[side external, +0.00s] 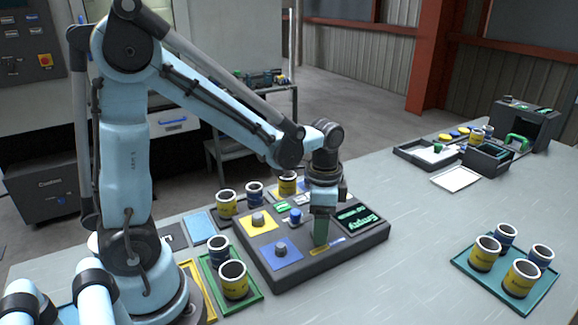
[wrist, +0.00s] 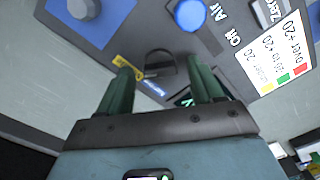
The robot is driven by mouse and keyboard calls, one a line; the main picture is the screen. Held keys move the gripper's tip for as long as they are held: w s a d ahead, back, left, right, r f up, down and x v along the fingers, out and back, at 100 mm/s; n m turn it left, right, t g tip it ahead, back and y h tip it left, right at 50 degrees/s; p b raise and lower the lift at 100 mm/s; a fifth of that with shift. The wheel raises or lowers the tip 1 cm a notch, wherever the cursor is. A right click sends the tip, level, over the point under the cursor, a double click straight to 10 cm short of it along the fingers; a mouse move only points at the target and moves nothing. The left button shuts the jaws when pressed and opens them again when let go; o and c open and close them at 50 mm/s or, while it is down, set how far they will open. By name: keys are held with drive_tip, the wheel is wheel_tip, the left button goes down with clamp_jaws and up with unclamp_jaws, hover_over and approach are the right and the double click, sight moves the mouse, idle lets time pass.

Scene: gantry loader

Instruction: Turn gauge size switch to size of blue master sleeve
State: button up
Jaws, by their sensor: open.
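The gauge (side external: 335,262) is a dark box with a yellow pad, a blue pad, metal posts, a blue button (side external: 295,215) and a screen reading "Empty" (side external: 359,217). The size switch (wrist: 160,68) is a dark knob in the wrist view, between a yellow mark (wrist: 126,66) and a blue mark (wrist: 154,88). Its setting is unclear. My gripper (side external: 320,242) points down over the gauge's front edge. In the wrist view its green fingers (wrist: 162,72) are apart, either side of the switch. Blue-banded sleeves stand behind (side external: 254,194) and left (side external: 219,252) of the gauge; I cannot tell which is the master.
Yellow-banded sleeves (side external: 233,281) stand near the gauge, one in a green tray (side external: 257,295). A teal tray (side external: 541,289) at right holds several blue and yellow sleeves. Dark bins (side external: 487,158) stand at the back right. The table between is clear.

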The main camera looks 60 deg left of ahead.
drive_tip(key=c, duration=1.1)
drive_tip(key=shift+o, duration=0.2)
drive_tip(key=n, duration=1.3)
drive_tip(key=shift+n, duration=0.4)
drive_tip(key=o, duration=1.1)
drive_tip(key=shift+c, duration=0.2)
